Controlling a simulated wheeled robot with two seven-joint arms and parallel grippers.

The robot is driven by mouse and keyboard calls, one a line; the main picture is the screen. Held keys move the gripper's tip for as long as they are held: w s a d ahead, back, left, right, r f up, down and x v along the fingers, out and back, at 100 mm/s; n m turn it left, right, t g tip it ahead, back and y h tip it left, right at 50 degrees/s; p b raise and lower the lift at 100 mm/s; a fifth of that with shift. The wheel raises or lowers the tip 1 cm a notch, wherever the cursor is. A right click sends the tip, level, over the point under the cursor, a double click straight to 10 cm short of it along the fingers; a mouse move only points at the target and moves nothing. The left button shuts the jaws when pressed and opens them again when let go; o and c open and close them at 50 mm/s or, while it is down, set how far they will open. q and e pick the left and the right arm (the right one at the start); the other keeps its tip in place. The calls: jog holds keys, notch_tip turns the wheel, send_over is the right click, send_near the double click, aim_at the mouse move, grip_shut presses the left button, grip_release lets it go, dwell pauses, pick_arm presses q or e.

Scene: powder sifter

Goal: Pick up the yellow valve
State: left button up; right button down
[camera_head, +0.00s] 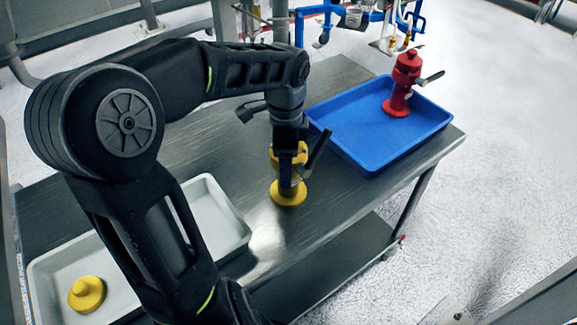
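The yellow valve (288,193) stands upright on the metal table, with a round yellow base and a dark lever on its right side. My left gripper (287,178) points straight down over it. One dark finger lies in front of the valve's body and hides its middle. The other finger is hidden, so I cannot tell whether the gripper is closed on the valve. The valve's base appears to rest on the tabletop. My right gripper is not in view.
A blue tray (345,148) at the table's right end holds a red valve (401,88) with a grey lever. A white tray (229,212) on the left holds another round yellow piece (87,294). My arm covers part of that tray. Bare metal tabletop (335,205) lies right of the yellow valve.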

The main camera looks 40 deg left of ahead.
pick_arm(q)
grip_shut()
notch_tip(320, 180, up, 10)
jog(key=shift+r, duration=0.1)
dwell(0.6)
dwell(0.4)
